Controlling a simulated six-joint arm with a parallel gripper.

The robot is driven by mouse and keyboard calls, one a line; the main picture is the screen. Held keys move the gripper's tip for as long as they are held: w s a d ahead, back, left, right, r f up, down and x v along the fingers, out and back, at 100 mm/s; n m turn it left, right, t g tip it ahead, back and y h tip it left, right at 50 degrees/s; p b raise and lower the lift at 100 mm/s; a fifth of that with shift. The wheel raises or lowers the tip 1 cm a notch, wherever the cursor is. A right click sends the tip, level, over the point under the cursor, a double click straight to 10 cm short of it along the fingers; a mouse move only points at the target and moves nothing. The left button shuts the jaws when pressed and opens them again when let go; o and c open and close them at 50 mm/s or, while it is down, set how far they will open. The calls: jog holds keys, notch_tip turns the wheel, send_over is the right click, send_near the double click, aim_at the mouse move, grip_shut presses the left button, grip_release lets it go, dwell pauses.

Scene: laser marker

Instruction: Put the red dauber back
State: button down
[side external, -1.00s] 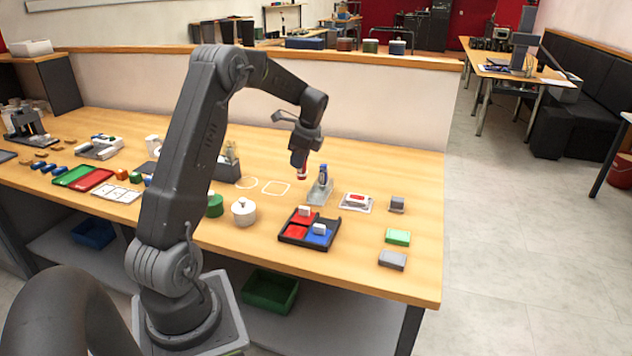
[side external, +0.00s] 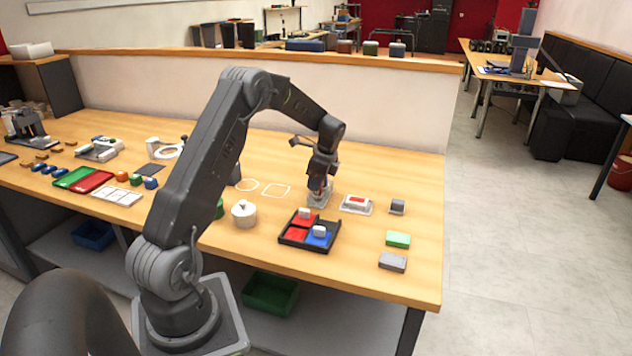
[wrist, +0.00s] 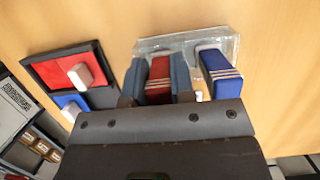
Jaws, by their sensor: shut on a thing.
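The red dauber (wrist: 159,72) with pale stripes is between the two fingers of my gripper (wrist: 158,80) in the wrist view. My gripper is shut on it. The dauber is over or in the clear holder (wrist: 205,39), beside the blue dauber (wrist: 219,72); I cannot tell if its lower end is seated. In the side view my gripper (side external: 321,186) points down at the clear holder (side external: 320,198) and mostly hides both daubers.
A black tray (side external: 308,246) with red and blue pads and small white-topped blocks is in front of the holder. A red-topped item on a white base (side external: 356,204) is to the right, with a green block (side external: 398,240) and grey blocks beyond. White outlines mark the table at left.

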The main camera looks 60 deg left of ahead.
jog(key=shift+f, duration=0.15)
jog(key=c, duration=1)
grip_release()
jog(key=w+d+r+n+t, duration=0.1)
jog(key=d+r, duration=0.4)
jog(key=r, duration=0.3)
jog(key=w+d+r, duration=0.1)
jog(key=d+r, duration=0.3)
jog(key=r, duration=0.5)
jog(key=s+d+r+n+t, duration=0.1)
jog(key=s+d+r, duration=0.2)
jog(key=d, duration=0.3)
jog(key=s+d+r+n+t, duration=0.2)
jog(key=s+d, duration=0.1)
jog(key=d, duration=0.3)
jog(key=s+d+f+n+t, duration=0.1)
jog(key=s+d, duration=0.3)
jog(key=s, duration=0.1)
jog(key=s+d+n+t+h, duration=0.1)
jog(key=s+d+n, duration=0.1)
jog(key=s+d, duration=0.3)
jog(key=s+d+f+n+t+h, duration=0.1)
jog(key=s+d+n, duration=0.1)
jog(key=s+d, duration=0.3)
jog(key=shift+s+d+f+t, duration=0.1)
jog(key=shift+s+f+t, duration=0.1)
jog(key=shift+s, duration=0.2)
jog(key=shift+s+d+f+t, duration=0.1)
jog(key=shift+s+f+t, duration=0.1)
jog(key=shift+s, duration=0.15)
